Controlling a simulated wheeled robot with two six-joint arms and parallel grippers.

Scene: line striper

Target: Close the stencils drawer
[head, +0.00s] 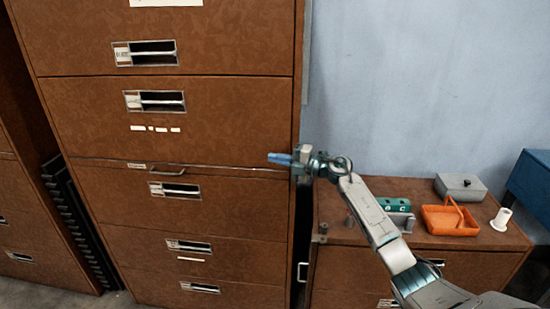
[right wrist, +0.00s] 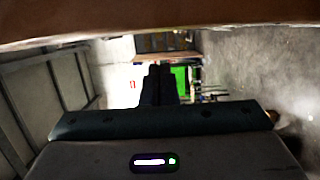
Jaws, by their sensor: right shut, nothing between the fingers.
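A tall brown cabinet (head: 200,42) with several drawers fills the left half of the head view. Its labels are too small to read, so I cannot tell which drawer is the stencils one. A mid-height drawer (head: 115,185) has a recessed handle (head: 174,190); a thin ledge with a small bar handle (head: 168,173) runs along its top and seems to stand out slightly. My right gripper (head: 272,158) is shut and empty near the cabinet's right edge, pointing left; contact is unclear. Its dark fingers (right wrist: 157,85) show in the right wrist view. My left gripper is out of view.
A low brown cabinet (head: 340,270) at right carries an orange tray (head: 450,228), a grey box (head: 460,187), a white spool (head: 501,219) and a green-grey tool (head: 395,205). A blue bin (head: 532,185) stands at the far right. A brown surface (right wrist: 150,22) crosses the top of the right wrist view.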

